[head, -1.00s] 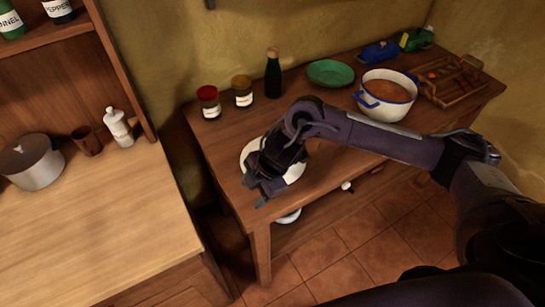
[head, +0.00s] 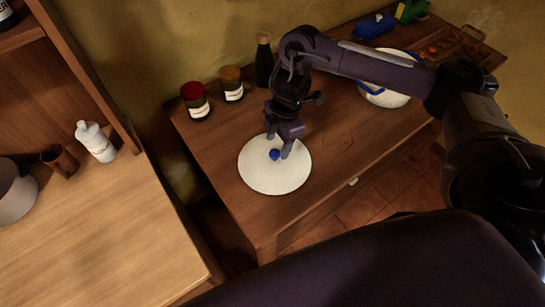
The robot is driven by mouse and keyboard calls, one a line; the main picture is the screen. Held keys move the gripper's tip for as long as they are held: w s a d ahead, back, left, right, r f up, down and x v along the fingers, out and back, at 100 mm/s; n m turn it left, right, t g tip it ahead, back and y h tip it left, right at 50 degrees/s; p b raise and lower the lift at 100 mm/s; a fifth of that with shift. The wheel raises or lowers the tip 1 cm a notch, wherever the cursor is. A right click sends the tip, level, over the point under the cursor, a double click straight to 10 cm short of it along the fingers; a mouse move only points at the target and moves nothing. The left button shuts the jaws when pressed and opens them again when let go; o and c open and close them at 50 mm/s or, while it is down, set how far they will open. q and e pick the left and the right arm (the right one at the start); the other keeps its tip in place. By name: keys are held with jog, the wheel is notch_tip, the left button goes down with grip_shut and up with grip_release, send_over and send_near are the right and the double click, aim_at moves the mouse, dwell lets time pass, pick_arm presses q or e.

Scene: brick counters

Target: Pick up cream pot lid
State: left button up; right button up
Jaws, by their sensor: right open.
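The cream pot lid (head: 270,178) is a round, cream-white disc with a small blue knob (head: 274,154). It lies on the dark wooden table near its front left part. My right gripper (head: 281,147) points down over the back part of the lid, its fingers open on either side of the knob or very close to it. Whether the fingers touch the knob I cannot tell. The white pot with a blue rim (head: 385,97) stands farther right on the table, partly hidden behind my right arm. My left gripper is not in view.
Two labelled jars, one with a red lid (head: 195,101) and one with an orange-brown lid (head: 231,84), and a dark bottle (head: 264,62) stand behind the lid. A wooden tray (head: 458,45) is at the far right. A lighter counter (head: 95,235) is at left.

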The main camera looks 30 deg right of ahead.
aim_at(275, 152)
jog(key=f, duration=0.3)
jog(key=shift+w+a+f+b, duration=0.15)
jog(key=shift+w+f+b, duration=0.05)
jog(key=shift+f+b, duration=0.15)
jog(key=shift+w+a+f+p, duration=0.1)
jog(key=shift+w+f+p, duration=0.1)
jog(key=shift+f, duration=0.25)
jog(key=shift+w+f+p, duration=0.1)
jog(key=shift+f+p, duration=0.05)
jog(key=shift+f, duration=0.3)
jog(key=shift+s, duration=0.15)
jog(key=c, duration=0.7)
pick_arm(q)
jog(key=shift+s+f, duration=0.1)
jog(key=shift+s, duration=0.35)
pick_arm(e)
grip_shut()
